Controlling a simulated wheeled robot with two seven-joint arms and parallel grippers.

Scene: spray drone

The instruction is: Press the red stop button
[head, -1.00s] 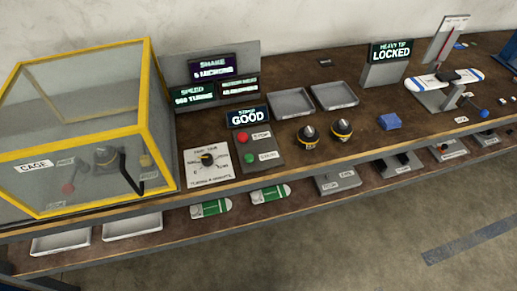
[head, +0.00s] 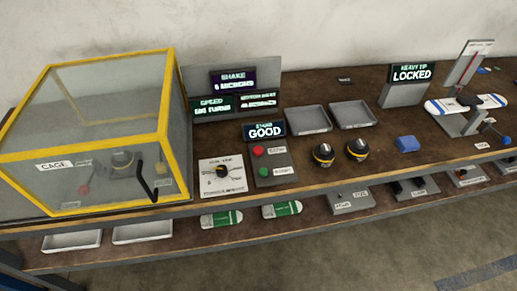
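The red stop button (head: 258,151) sits on the upper part of a small grey control panel (head: 270,163) on the brown workbench, with a white label at its right. A green button (head: 263,172) with its own label is below it on the same panel. A small display reading "GOOD" (head: 264,130) stands just behind the panel. Neither of my grippers shows in the head view, and nothing covers the red button.
A yellow-framed clear cage (head: 167,95) stands at the left. A dial plate (head: 221,178) is left of the panel. Two black-and-yellow knobs (head: 324,154) are to its right.

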